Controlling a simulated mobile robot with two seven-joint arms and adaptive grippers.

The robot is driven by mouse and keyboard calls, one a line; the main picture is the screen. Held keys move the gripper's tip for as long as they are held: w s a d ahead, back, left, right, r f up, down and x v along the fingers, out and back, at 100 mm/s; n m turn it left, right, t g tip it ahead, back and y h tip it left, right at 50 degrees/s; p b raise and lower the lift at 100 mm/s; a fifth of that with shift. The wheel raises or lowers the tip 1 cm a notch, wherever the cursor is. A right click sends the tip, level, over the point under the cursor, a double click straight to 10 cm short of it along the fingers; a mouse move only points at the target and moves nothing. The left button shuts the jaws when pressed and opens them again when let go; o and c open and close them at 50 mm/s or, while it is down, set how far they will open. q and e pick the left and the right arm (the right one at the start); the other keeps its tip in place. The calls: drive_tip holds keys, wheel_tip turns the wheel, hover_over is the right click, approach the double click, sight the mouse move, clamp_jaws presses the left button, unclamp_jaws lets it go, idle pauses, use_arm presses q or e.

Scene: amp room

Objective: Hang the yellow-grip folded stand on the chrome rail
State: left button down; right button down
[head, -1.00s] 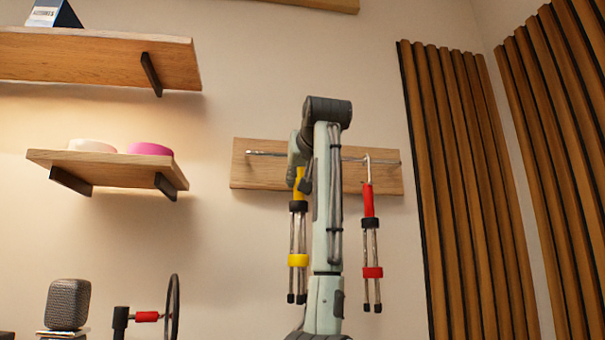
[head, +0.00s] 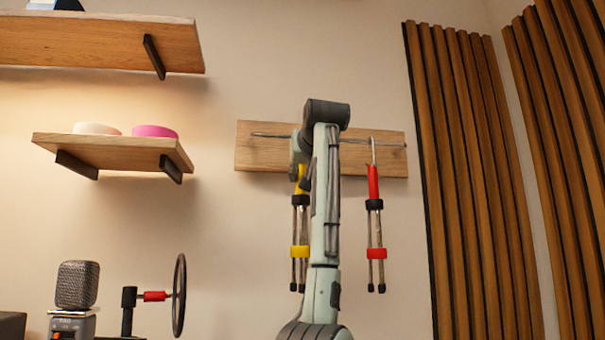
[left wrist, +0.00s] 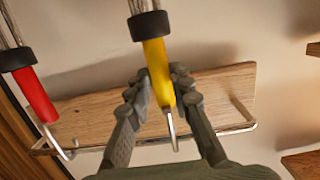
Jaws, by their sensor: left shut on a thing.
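The yellow-grip folded stand (head: 300,252) hangs upright with its legs down, left of my arm in the head view. In the left wrist view, my left gripper (left wrist: 162,88) is shut on its yellow grip (left wrist: 158,70), and its metal hook (left wrist: 172,130) points toward the rail. The chrome rail (head: 390,145) runs along a wooden board on the wall; it also shows in the left wrist view (left wrist: 236,128). The hook overlaps the rail area; I cannot tell whether it rests on the rail. My arm hides this spot in the head view. My right gripper is out of view.
A red-grip folded stand (head: 374,215) hangs on the rail, close to the right of my arm. Shelves (head: 120,152) are at the left, with a microphone (head: 77,285) below. Slatted wood panels (head: 470,180) stand at the right.

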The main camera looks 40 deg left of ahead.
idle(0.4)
use_arm(q)
drive_tip(key=c, duration=1.3)
unclamp_jaws()
drive_tip(key=shift+s, duration=0.1)
drive_tip(key=shift+c, duration=0.2)
drive_tip(key=shift+o, duration=0.3)
drive_tip(key=shift+f, duration=0.15)
drive_tip(key=v, duration=1.2)
